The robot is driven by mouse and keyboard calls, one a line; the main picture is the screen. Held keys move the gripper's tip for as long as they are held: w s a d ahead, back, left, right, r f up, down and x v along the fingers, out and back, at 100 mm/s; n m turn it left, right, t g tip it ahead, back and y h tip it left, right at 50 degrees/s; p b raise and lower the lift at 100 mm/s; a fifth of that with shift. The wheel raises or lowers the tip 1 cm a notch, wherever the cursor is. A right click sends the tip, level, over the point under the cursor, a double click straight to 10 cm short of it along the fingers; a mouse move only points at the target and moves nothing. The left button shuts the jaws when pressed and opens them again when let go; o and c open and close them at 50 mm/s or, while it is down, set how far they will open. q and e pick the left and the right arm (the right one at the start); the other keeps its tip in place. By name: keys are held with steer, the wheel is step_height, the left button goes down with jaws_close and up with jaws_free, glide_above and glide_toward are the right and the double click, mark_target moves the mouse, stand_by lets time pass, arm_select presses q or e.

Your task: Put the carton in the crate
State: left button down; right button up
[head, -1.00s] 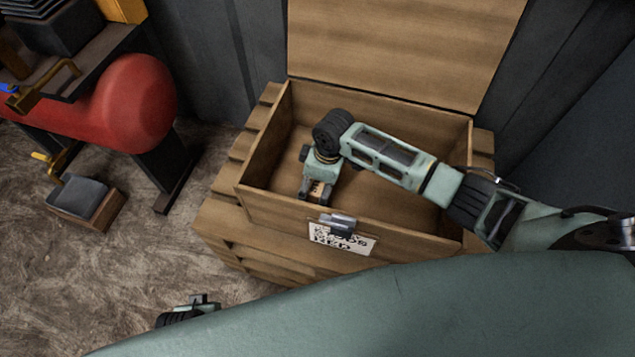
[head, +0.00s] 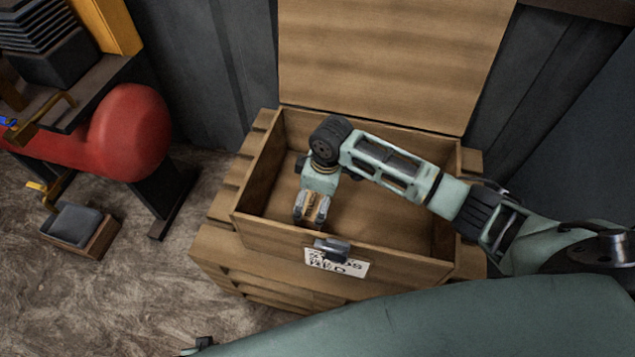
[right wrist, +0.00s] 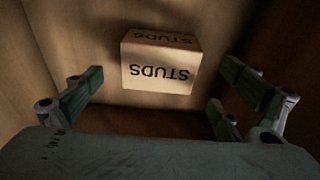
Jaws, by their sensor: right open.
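The carton (right wrist: 160,62) is a small tan box with "STUDS" printed on it. In the right wrist view it is inside the wooden crate, ahead of my open fingers and apart from them. My right gripper (head: 312,214) reaches down into the open crate (head: 278,229), near its front left part, with its fingers spread. Its fingers also show at both sides of the right wrist view (right wrist: 164,100). In the head view the gripper largely hides the carton. My left gripper cannot be made out.
The crate's lid (head: 390,55) stands open at the back. A latch (head: 332,248) and a paper label (head: 336,264) are on the front wall. A red tank (head: 130,132) and a small tray-topped box (head: 76,226) are at the left. Bare floor lies between them and the crate.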

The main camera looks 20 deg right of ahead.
mark_target(318, 206)
arm_select(q)
steer(key=shift+s+a+f+p, duration=0.2)
steer(key=shift+s+f+p, duration=0.3)
steer(key=shift+s+f, duration=1.2)
arm_select(e)
steer(key=shift+s+d+r, duration=0.1)
steer(key=shift+d+r, duration=0.1)
steer(key=shift+r, duration=1.25)
steer(key=shift+s+d+r, duration=0.1)
steer(key=shift+d+r, duration=0.05)
steer(key=shift+r, duration=1.25)
arm_select(q)
steer(key=shift+w, duration=0.1)
arm_select(e)
steer(key=shift+r, duration=0.1)
